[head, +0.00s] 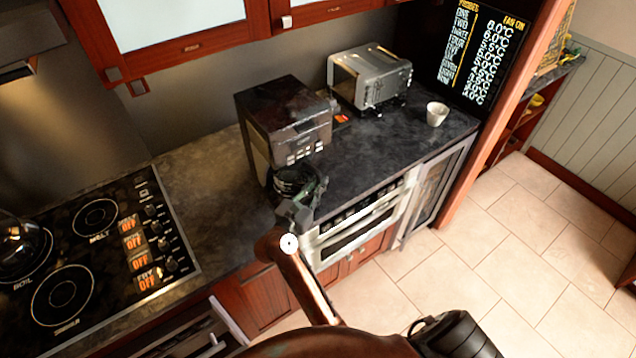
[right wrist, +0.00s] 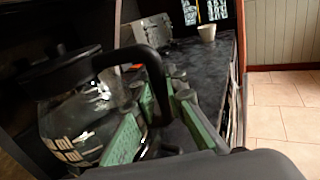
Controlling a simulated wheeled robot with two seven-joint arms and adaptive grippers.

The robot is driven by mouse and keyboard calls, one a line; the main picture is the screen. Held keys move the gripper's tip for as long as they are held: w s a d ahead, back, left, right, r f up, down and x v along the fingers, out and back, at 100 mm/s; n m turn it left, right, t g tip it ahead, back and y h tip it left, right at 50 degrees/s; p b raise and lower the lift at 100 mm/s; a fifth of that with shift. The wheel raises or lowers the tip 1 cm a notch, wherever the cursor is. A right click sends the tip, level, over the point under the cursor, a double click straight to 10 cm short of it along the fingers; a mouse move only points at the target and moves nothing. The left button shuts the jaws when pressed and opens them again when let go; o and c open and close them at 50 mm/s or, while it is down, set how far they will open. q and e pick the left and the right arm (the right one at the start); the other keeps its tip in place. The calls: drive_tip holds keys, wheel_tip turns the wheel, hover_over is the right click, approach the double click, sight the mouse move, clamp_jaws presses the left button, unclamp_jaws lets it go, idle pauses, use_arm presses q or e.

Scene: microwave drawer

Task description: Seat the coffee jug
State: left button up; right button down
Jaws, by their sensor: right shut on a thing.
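The coffee jug (head: 290,180) is dark glass with a black lid and handle. It is at the lower front of the black coffee machine (head: 290,125); whether it rests on the machine's base or is held just above it I cannot tell. In the right wrist view the jug (right wrist: 80,115) fills the left side, roughly upright, with its black handle (right wrist: 150,75) reaching between my fingers. My right gripper (head: 298,208) is shut on that handle, and its green pads also show in the right wrist view (right wrist: 165,125). My left gripper is not in view.
A silver toaster oven (head: 370,78) stands right of the coffee machine, and a white cup (head: 437,113) stands near the counter's right end. A stove (head: 95,250) with a pot (head: 20,245) is at left. The dark counter (head: 385,140) is clear in front of the toaster oven.

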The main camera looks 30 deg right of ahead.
drive_tip(key=c, duration=1.9)
unclamp_jaws()
drive_tip(key=shift+s+a+f, duration=0.1)
drive_tip(key=shift+f, duration=0.05)
